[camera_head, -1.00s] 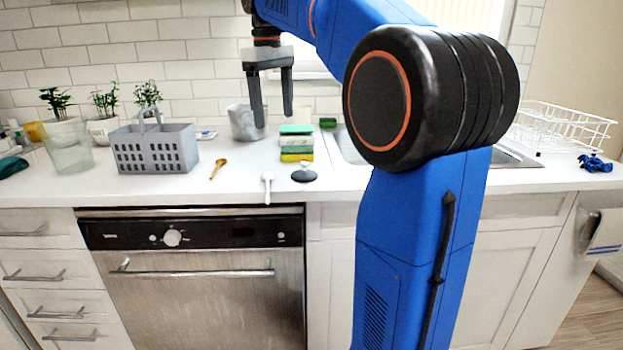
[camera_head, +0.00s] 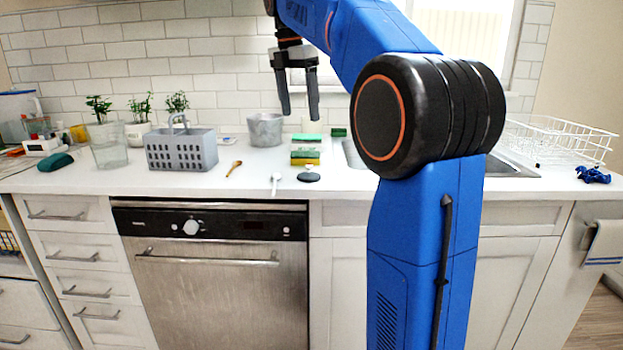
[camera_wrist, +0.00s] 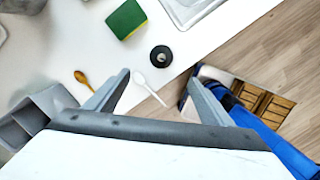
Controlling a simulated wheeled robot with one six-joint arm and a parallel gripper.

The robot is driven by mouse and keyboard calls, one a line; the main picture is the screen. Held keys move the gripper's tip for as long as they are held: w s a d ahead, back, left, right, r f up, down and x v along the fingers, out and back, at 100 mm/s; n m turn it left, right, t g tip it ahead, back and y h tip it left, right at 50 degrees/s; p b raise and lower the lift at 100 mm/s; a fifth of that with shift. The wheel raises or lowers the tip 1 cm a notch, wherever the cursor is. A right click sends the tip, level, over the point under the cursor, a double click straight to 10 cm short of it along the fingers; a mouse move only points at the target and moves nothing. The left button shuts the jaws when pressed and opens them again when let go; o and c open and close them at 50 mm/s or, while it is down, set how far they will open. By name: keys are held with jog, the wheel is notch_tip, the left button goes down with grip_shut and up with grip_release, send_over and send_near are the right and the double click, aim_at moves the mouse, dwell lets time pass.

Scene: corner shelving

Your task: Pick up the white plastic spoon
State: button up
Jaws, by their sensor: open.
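The white plastic spoon (camera_head: 275,183) lies on the white counter near its front edge, in front of the stacked sponges. In the wrist view the spoon (camera_wrist: 148,86) shows between the two fingers, with its handle reaching down toward the counter edge. My gripper (camera_head: 299,117) is open and empty, high above the counter. In the wrist view my gripper (camera_wrist: 156,78) has its fingers spread wide, well apart from the spoon.
A wooden spoon (camera_head: 234,169) lies left of the white spoon, and a dark round stopper (camera_head: 309,177) lies right of it. Stacked sponges (camera_head: 306,152), a metal pot (camera_head: 265,129) and a grey basket (camera_head: 181,150) stand behind. The wire dish rack (camera_head: 560,142) is far right.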

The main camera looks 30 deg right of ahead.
send_over(309, 166)
jog(key=f, duration=0.7)
jog(key=a+f, duration=0.1)
jog(key=f, duration=0.3)
jog(key=shift+w+f, duration=0.3)
jog(key=shift+d+f, duration=0.2)
jog(key=shift+f, duration=0.65)
jog(key=shift+d+f, duration=0.25)
jog(key=shift+f, duration=0.6)
jog(key=shift+d+f, duration=0.2)
jog(key=shift+f, duration=0.65)
jog(key=c, duration=1.1)
jog(key=shift+r, duration=0.1)
jog(key=shift+c, duration=0.3)
